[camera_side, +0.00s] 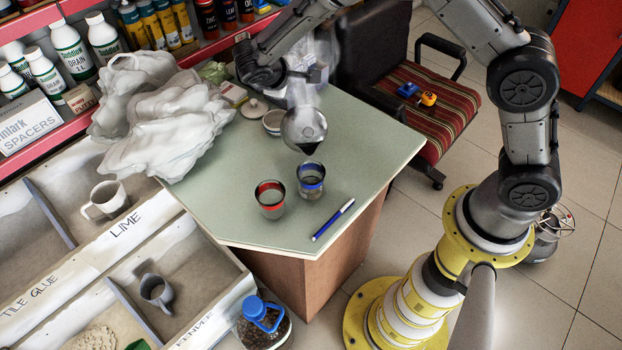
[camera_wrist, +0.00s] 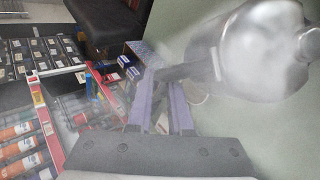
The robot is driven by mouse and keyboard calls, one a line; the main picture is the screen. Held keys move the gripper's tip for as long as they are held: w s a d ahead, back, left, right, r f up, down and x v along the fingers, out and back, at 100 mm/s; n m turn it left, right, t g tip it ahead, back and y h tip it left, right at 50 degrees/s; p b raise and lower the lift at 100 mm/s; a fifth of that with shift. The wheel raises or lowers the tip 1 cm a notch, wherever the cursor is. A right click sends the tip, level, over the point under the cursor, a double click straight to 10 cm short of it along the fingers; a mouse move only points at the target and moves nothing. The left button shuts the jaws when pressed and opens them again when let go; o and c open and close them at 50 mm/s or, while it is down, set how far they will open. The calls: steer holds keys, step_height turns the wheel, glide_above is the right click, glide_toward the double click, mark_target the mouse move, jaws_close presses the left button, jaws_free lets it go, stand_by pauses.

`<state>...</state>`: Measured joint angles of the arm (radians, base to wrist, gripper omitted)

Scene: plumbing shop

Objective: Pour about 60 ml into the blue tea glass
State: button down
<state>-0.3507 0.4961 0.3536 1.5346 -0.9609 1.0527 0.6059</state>
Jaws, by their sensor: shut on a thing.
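A round metal pot (camera_side: 303,127) hangs above the table, tilted with its dark spout pointing down. It also fills the upper right of the wrist view (camera_wrist: 250,55). My gripper (camera_wrist: 165,95) is shut on the pot's handle, which shows between the fingers; in the side view it is hazy. The blue-rimmed tea glass (camera_side: 311,183) stands upright on the table just below the spout tip. A red-rimmed glass (camera_side: 270,200) stands left of it. I see no clear stream, and I cannot tell the level in the blue glass.
A blue pen (camera_side: 333,219) lies right of the glasses on the green tabletop (camera_side: 372,150). A small bowl (camera_side: 273,122) and a lid (camera_side: 254,108) are behind. A crumpled white mass (camera_side: 165,120) covers the table's left corner. A striped chair (camera_side: 435,105) stands behind right.

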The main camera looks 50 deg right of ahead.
steer(key=shift+w+d, duration=0.1)
steer(key=w+d+f+n+g+y+b, duration=0.2)
steer(key=w+d+f+g+y+b, duration=0.2)
steer(key=w+d+f+g+y, duration=0.1)
steer(key=shift+w+d+f+g, duration=0.5)
steer(key=shift+w+f, duration=0.1)
steer(key=shift+w, duration=0.25)
